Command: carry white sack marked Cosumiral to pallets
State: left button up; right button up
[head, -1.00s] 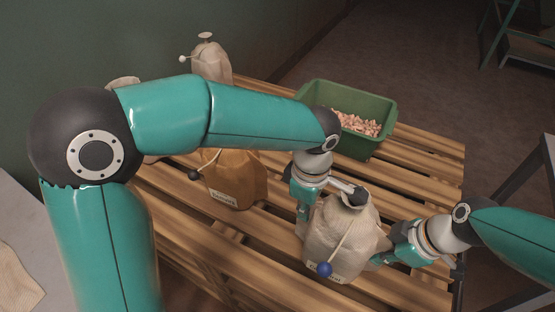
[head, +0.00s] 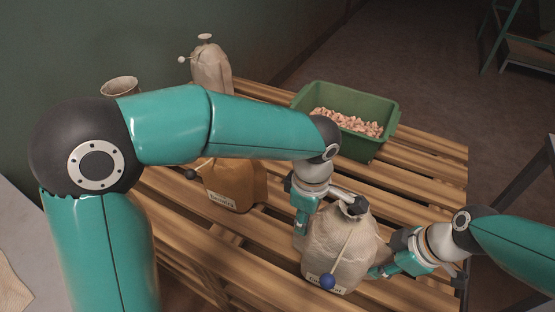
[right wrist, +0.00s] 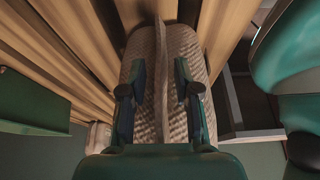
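The white sack (head: 342,250) stands upright over the slats of the wooden pallet (head: 430,160). Its label, partly readable, is at its lower front, beside a blue ball on a cord. I cannot tell whether its base touches the slats. My left gripper (head: 325,208) is at the sack's upper left side; its fingertips are not clear. My right gripper (head: 385,262) is at the sack's right side. In the right wrist view its two fingers (right wrist: 160,95) are apart, with a raised ridge of sack cloth (right wrist: 161,65) between them and gaps either side.
A green bin (head: 367,148) of pale pink nuts stands on the pallet's far side. A tan sack (head: 240,185) is left of the white one. Another pale sack (head: 210,70) stands at the back left, near the wall. Some slats are bare.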

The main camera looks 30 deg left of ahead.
jog(key=shift+d, duration=0.1)
jog(key=shift+r, duration=0.2)
pick_arm(q)
notch_tip(320, 180, up, 12)
pick_arm(e)
jog(key=v, duration=1.1)
jog(key=shift+r, duration=0.25)
jog(key=shift+d, duration=0.1)
